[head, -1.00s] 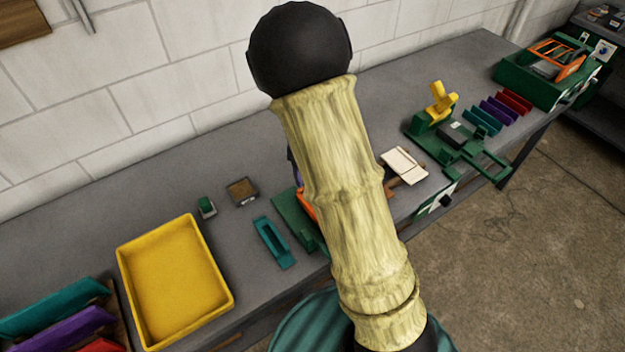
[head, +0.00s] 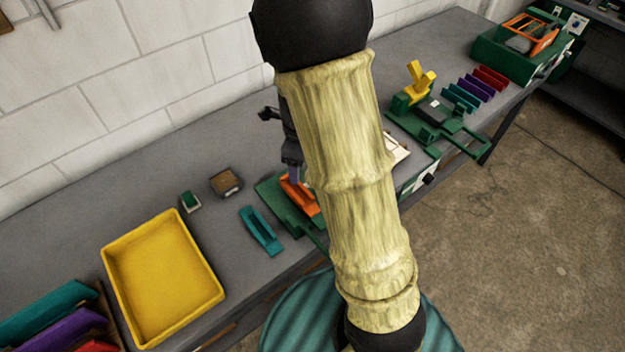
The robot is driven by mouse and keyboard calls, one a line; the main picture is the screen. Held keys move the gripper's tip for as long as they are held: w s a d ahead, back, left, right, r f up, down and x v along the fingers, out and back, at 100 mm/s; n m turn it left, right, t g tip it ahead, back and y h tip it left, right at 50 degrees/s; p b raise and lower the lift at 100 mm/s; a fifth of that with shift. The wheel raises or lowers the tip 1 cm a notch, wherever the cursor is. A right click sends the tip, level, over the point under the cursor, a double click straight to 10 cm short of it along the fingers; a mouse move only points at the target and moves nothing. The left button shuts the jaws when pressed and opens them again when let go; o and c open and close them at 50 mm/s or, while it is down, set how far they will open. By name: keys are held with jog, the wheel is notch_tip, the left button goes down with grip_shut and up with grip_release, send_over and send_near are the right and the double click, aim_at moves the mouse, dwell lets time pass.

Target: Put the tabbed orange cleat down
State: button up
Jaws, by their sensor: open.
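An orange cleat (head: 299,197) sits at the green fixture (head: 275,197) near the middle of the bench, partly hidden behind my arm. Its tab cannot be made out. My gripper (head: 293,178) is just above the orange cleat, with its fingers pointing down. The fingers are small and partly covered by my arm; the gripper is open. Whether the fingers touch the cleat cannot be told.
A teal cleat (head: 260,231) lies left of the fixture. A yellow tray (head: 108,262) stands further left, and a small brown box (head: 225,182) and a green-topped item (head: 190,202) lie behind. A green clamp fixture (head: 407,118) and several coloured cleats (head: 477,87) are at the right.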

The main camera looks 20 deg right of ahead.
jog(key=s+r+n+t, duration=0.1)
jog(key=s+n, duration=0.4)
jog(key=n, duration=0.7)
jog(key=s+r+n+t, duration=0.1)
jog(key=s+r+n, duration=0.3)
jog(key=n, duration=0.9)
jog(key=shift+s+a, duration=0.15)
jog(key=shift+s, duration=0.85)
